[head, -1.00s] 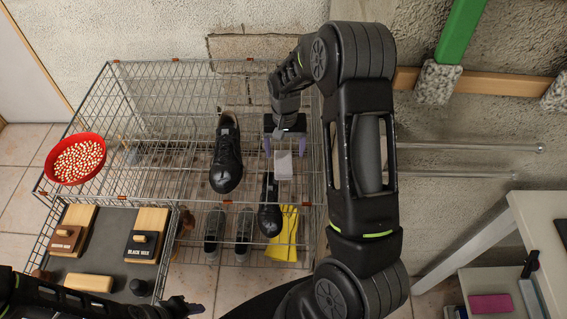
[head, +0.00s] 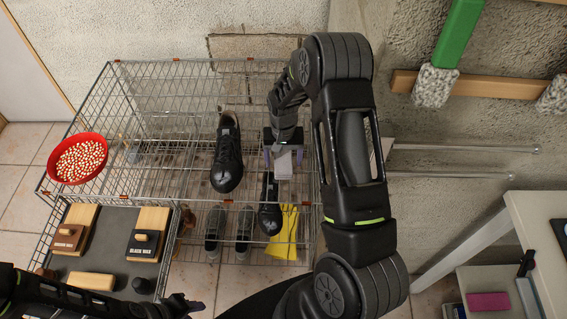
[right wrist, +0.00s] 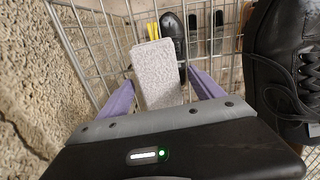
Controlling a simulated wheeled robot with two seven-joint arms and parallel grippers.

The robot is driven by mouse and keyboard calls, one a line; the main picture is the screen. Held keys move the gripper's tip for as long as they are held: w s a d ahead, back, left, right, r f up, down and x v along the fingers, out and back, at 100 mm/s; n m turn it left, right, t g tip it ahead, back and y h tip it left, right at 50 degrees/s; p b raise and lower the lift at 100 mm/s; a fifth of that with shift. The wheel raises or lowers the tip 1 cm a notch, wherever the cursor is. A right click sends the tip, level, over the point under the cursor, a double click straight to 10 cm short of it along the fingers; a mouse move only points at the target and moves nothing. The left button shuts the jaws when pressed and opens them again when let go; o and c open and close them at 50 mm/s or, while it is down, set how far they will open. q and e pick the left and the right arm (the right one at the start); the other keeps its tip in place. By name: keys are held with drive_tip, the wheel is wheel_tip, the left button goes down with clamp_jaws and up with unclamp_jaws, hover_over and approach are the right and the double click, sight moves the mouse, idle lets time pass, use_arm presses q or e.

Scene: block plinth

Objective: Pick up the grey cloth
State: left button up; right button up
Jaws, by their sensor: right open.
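The grey cloth (head: 283,168) is a pale grey, block-like folded piece at the right end of the wire rack's upper level. In the right wrist view the cloth (right wrist: 156,75) lies between the two purple fingers, with a gap visible on the right side. My right gripper (head: 283,157) is open around the near part of the cloth, which extends past the fingertips. What holds the cloth up from below is hidden. My left gripper (head: 187,305) is low at the bottom edge, far from the cloth; its jaws are too small to read.
A black shoe (head: 227,160) stands left of the cloth on the wire rack (head: 150,62). Another black shoe (head: 269,212) and yellow gloves (head: 286,235) sit below. A red bowl (head: 52,172) is at the left. Wire bars and a rough wall are close to my right gripper.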

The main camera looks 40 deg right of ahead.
drive_tip(key=shift+c, duration=0.6)
drive_tip(key=c, duration=1.4)
